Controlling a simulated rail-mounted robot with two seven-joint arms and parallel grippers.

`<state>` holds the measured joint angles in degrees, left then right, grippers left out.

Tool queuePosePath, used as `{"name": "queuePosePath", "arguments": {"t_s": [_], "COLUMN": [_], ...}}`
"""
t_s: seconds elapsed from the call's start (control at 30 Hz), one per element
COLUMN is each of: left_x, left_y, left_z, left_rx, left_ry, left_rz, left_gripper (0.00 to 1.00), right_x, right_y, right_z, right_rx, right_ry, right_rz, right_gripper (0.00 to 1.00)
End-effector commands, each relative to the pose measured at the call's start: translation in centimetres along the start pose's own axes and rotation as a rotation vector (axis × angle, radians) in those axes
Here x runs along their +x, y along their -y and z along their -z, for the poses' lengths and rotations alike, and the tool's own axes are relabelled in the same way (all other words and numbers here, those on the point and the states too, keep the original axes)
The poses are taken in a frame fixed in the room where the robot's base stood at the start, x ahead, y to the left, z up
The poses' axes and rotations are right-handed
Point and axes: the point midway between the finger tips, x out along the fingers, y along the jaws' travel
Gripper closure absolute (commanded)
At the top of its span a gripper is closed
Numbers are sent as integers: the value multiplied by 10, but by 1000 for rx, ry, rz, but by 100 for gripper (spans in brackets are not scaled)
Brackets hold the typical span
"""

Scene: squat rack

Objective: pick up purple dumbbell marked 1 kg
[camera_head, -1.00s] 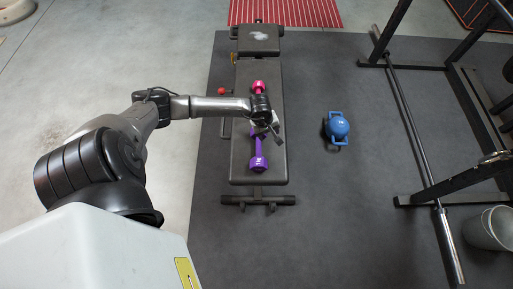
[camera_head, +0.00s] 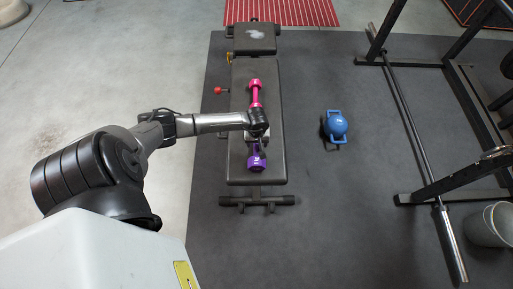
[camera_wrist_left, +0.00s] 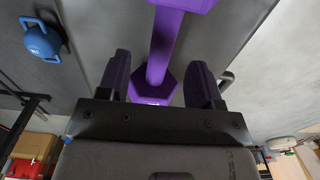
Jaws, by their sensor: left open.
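The purple dumbbell (camera_head: 257,163) lies lengthwise on the black bench, its near head showing in the head view. My left gripper (camera_head: 259,139) is over it and hides its far part. In the left wrist view, the dumbbell's purple handle (camera_wrist_left: 165,40) runs between the two fingers of the open left gripper (camera_wrist_left: 160,76), with a gap on both sides. One head shows near the gripper's palm, the other at the top edge. I cannot read the weight mark. My right gripper is not in view.
A pink dumbbell (camera_head: 255,91) lies farther up the bench (camera_head: 240,110). A blue kettlebell (camera_head: 336,126) stands on the dark mat to the right. A rack with a long bar (camera_head: 412,130) and a grey bucket (camera_head: 492,226) are at the far right.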

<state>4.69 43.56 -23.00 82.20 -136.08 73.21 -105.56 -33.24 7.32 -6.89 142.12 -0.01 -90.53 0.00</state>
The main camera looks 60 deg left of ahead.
Motion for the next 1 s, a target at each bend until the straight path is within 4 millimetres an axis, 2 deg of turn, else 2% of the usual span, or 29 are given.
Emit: {"name": "queuePosePath", "arguments": {"t_s": [0.13, 0.3, 0.5, 0.83, 1.0], "left_x": [10, 34, 51, 53, 53], "left_y": [0, 1, 1, 2, 2], "left_z": [0, 0, 1, 1, 1], "left_rx": [-1, -4, -1, 0, 0], "left_ry": [1, 3, 2, 0, 0], "left_rz": [0, -1, -1, -1, -1], "left_gripper": [41, 41, 41, 41, 57], "right_x": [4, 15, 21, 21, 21], "right_y": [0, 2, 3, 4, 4], "right_z": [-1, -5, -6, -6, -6], "right_rx": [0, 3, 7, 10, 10], "right_ry": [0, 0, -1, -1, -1], "right_rz": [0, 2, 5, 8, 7], "right_gripper": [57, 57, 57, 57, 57]}}
